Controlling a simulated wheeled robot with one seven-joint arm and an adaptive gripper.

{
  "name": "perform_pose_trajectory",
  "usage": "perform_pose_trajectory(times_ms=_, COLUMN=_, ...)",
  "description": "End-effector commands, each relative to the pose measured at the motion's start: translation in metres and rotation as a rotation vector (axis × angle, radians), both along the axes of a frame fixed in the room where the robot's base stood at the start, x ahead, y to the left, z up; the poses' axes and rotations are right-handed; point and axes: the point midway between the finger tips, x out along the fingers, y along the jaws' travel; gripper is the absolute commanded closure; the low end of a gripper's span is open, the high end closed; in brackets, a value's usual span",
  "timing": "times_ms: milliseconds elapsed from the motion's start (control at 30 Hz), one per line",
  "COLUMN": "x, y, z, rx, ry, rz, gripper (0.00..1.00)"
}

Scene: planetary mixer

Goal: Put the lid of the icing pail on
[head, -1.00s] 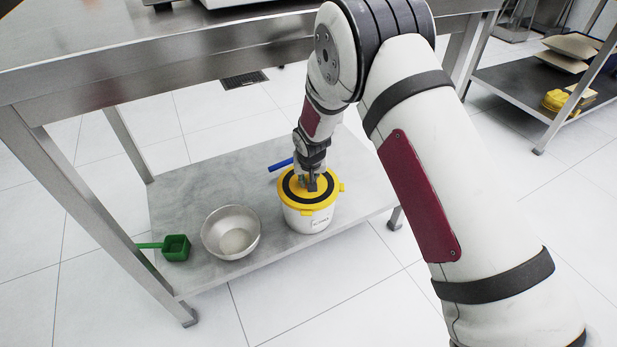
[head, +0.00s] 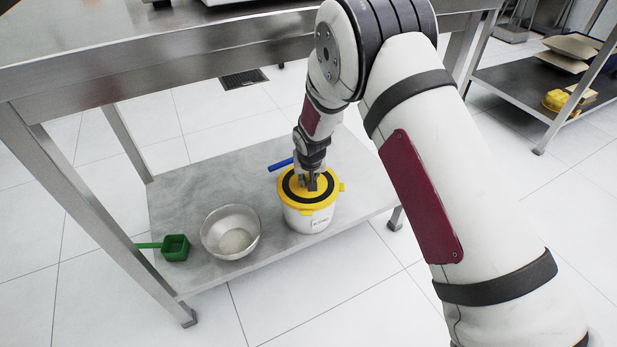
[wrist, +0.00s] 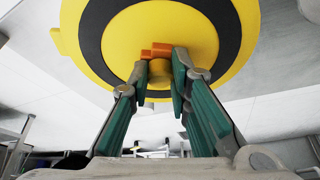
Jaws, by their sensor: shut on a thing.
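The white icing pail (head: 309,219) stands on the lower shelf, with a label on its front. The yellow lid (head: 329,199) with a black ring lies over its mouth. From here I cannot tell whether the lid is fully seated. My gripper (head: 312,186) reaches down to the middle of the lid. In the wrist view the lid (wrist: 120,40) fills the top, and my gripper (wrist: 160,85) is shut on its small centre knob (wrist: 159,77). An orange piece (wrist: 155,52) shows beside the knob.
A metal bowl (head: 213,228) stands left of the pail, with a green scoop (head: 175,247) farther left. A blue handle (head: 280,164) lies behind the pail. The steel tabletop (head: 150,60) overhangs the grey shelf (head: 190,190), and table legs stand at the sides.

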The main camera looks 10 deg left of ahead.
Motion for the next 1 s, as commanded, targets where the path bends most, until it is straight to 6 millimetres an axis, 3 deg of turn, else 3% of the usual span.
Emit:
perform_pose_trajectory(times_ms=33, x=0.0, y=0.0, z=0.0, rx=0.0, ry=0.0, rz=0.0, gripper=1.0)
perform_pose_trajectory(times_ms=67, x=0.0, y=0.0, z=0.0, rx=0.0, ry=0.0, rz=0.0, gripper=0.75)
perform_pose_trajectory(times_ms=133, x=0.0, y=0.0, z=0.0, rx=0.0, ry=0.0, rz=0.0, gripper=0.59)
perform_pose_trajectory(times_ms=567, x=-0.003, y=0.0, z=0.008, rx=0.001, ry=-0.001, rz=0.0, gripper=0.59)
perform_pose_trajectory(times_ms=1000, x=-0.033, y=-0.007, z=0.084, rx=0.001, ry=-0.002, rz=0.0, gripper=0.59)
